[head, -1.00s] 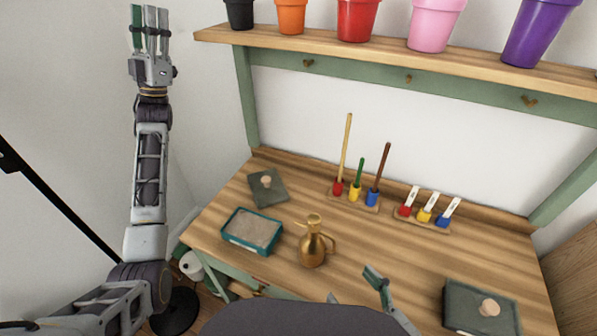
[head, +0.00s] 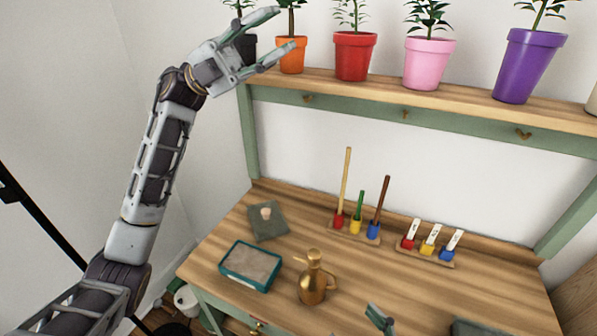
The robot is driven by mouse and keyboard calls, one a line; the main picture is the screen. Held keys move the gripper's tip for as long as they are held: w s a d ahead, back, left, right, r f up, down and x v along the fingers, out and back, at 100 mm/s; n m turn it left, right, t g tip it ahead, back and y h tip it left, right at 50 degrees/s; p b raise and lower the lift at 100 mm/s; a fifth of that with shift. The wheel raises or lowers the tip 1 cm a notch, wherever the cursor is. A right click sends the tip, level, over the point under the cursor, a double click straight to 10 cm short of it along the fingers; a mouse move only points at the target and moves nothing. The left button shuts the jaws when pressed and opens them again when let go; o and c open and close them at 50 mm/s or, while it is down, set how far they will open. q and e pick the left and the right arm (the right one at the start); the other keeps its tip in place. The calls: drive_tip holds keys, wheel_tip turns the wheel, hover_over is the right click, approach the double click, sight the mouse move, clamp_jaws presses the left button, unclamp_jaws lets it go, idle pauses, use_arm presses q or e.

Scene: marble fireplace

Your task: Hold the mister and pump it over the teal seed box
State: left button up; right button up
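The brass mister (head: 312,283) stands upright on the wooden bench, its thin spout pointing left and its handle on the right. The teal seed box (head: 224,267), filled with greyish-brown soil, sits uncovered to its left. My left gripper (head: 284,28) is open and empty, raised high at the upper left in front of the shelf and pots, far above both. Only one finger of my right gripper (head: 379,318) shows at the bottom edge, to the right of the mister and apart from it; the rest is out of frame.
A dark lid with a knob (head: 266,212) lies behind the seed box. Racks with coloured tools (head: 357,225) and labelled tags (head: 428,243) stand at the back. A dark box (head: 480,327) is cut off lower right. Potted plants (head: 355,55) line the shelf (head: 400,102).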

use_arm(q)
drive_tip(key=s+d+f+m+t+y, duration=0.2)
drive_tip(key=s+d+f+m+y, duration=0.2)
drive_tip(key=s+d+f+y, duration=0.65)
drive_tip(key=a+f+m+t+y, duration=0.1)
drive_tip(key=a+f+t+y, duration=0.1)
drive_tip(key=f, duration=0.7)
drive_tip(key=a+f+m+t+y, duration=0.1)
drive_tip(key=a+f+t+y, duration=0.2)
drive_tip(key=f+y, duration=0.3)
drive_tip(key=shift+w+f+m+t+y, duration=0.35)
drive_tip(key=shift+f+t, duration=0.55)
drive_tip(key=shift+f, duration=1)
use_arm(e)
drive_tip(key=shift+w, duration=0.1)
